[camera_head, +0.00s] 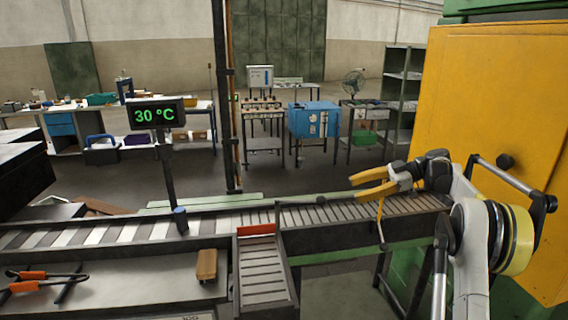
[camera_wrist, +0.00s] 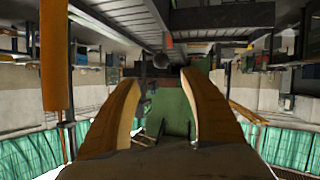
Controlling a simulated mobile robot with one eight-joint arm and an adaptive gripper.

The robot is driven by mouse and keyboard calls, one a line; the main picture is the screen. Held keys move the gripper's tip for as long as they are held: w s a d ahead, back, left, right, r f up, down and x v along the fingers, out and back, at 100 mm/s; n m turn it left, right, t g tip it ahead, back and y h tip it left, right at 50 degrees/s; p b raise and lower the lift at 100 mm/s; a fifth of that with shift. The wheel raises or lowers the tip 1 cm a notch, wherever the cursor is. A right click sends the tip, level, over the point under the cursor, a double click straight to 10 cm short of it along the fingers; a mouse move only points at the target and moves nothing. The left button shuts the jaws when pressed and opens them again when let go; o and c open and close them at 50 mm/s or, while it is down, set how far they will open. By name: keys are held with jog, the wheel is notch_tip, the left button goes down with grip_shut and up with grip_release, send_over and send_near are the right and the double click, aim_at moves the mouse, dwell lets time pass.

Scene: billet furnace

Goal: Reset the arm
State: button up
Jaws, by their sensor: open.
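My gripper (camera_head: 367,183) hangs above the right part of the roller conveyor, in front of the yellow cabinet. Its yellow fingers point left in the head view and stand apart with nothing between them. The wrist view shows the two orange-yellow fingers (camera_wrist: 160,105) spread, with an upside-down view of the hall beyond. My white arm comes up from the lower right of the head view and bends toward the conveyor.
The conveyor (camera_head: 120,234) runs across the front, with a short side branch (camera_head: 263,276). A display (camera_head: 156,114) reading 30 °C stands on a post. The yellow cabinet (camera_head: 490,110) is close on the right. Orange-handled tongs (camera_head: 38,281) and a wooden block (camera_head: 207,265) lie at front left.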

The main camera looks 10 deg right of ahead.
jog(key=s+a+r+m+h+b, duration=0.1)
jog(key=s+a+r+m+h, duration=0.1)
jog(key=s+a+m+h, duration=0.45)
jog(key=s+a+r+m+h, duration=0.1)
jog(key=s+a+r+m, duration=0.15)
jog(key=s+a, duration=0.7)
jog(key=s+a+f+m+t+h+b, duration=0.1)
jog(key=s+f+m, duration=0.3)
jog(key=s, duration=0.6)
jog(key=s+a+f+m+t+h, duration=0.2)
jog(key=s+f+m+h, duration=0.2)
jog(key=s+f, duration=0.4)
jog(key=s, duration=0.3)
jog(key=shift+a+b, duration=0.35)
jog(key=shift+s+h, duration=0.1)
jog(key=shift+h, duration=0.15)
